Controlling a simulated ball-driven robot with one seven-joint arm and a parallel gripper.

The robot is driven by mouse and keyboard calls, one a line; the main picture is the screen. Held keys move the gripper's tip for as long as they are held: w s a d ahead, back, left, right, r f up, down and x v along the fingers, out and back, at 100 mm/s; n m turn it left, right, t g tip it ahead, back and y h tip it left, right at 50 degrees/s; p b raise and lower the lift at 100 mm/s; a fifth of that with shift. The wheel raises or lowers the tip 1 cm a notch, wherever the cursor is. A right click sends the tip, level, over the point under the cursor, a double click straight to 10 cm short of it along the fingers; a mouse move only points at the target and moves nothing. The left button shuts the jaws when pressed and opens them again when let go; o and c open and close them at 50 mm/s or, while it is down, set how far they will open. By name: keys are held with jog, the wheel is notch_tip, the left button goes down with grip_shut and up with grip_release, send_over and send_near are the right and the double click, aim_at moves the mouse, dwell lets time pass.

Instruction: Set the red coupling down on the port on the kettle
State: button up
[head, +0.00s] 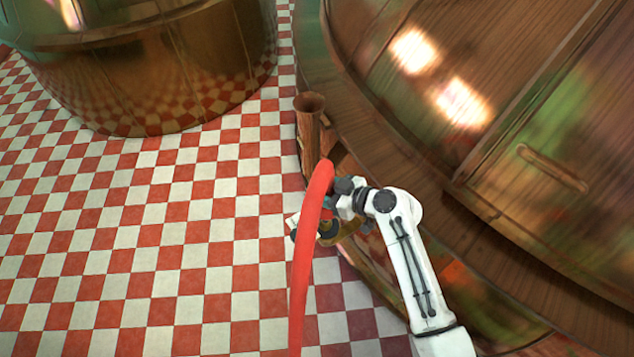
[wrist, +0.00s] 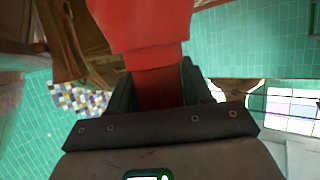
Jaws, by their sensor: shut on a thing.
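The red coupling (wrist: 145,30) fills the top middle of the wrist view, its narrower neck between the dark fingers of my gripper (wrist: 156,88). My gripper is shut on it. In the head view my gripper (head: 330,208) is beside the large copper kettle (head: 500,90), partly hidden behind a red hose (head: 308,240). The coupling cannot be made out apart from the hose there. An open-topped copper pipe (head: 309,103) stands upright at the kettle's left edge, farther up the picture than my gripper. It may be the port, but I cannot tell. The coupling looks apart from its mouth.
A second copper kettle (head: 150,70) stands at the upper left. The red and white checked floor (head: 120,230) between is clear. The kettle's curved ledge (head: 400,135) and a handle (head: 552,168) lie to the right of the pipe. The hose trails to the bottom edge.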

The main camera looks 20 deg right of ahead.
notch_tip(320, 180, down, 10)
jog(key=b, duration=0.7)
jog(key=shift+r, duration=0.2)
jog(key=shift+f+b, duration=0.4)
jog(key=shift+b, duration=0.1)
jog(key=shift+f+b, duration=0.55)
jog(key=shift+b, duration=0.4)
jog(key=o, duration=1.1)
jog(key=shift+s, duration=0.1)
jog(key=shift+c, duration=0.2)
jog(key=shift+f, duration=0.1)
jog(key=shift+d, duration=0.1)
jog(key=v, duration=1)
jog(key=shift+s+d, duration=0.2)
jog(key=shift+s, duration=0.1)
